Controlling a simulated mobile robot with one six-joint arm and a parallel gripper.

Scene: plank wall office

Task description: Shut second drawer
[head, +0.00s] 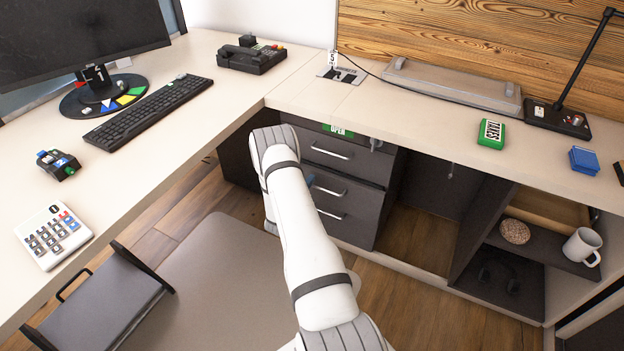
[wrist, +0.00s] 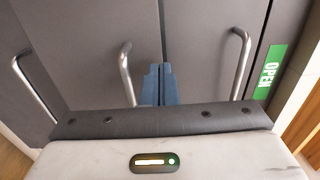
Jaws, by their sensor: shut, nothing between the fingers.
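The dark grey drawer unit (head: 352,170) stands under the desk corner with three fronts, each with a silver bar handle. The second drawer (head: 350,195) is the middle front; it looks flush or nearly flush with its neighbours, and I cannot tell if a small gap remains. Its handle (wrist: 125,75) shows left of the fingers in the wrist view. My gripper (wrist: 158,72) has its blue fingers together and empty, at the seam between the second and top fronts. I cannot tell if they touch. In the head view my arm hides most of the gripper.
The top drawer handle (wrist: 240,65) and a green OPEN label (wrist: 271,72) lie right of the fingers in the wrist view. The third handle (wrist: 35,90) is at left. The desktop (head: 300,92) overhangs the unit. A chair (head: 215,275) stands left of my arm.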

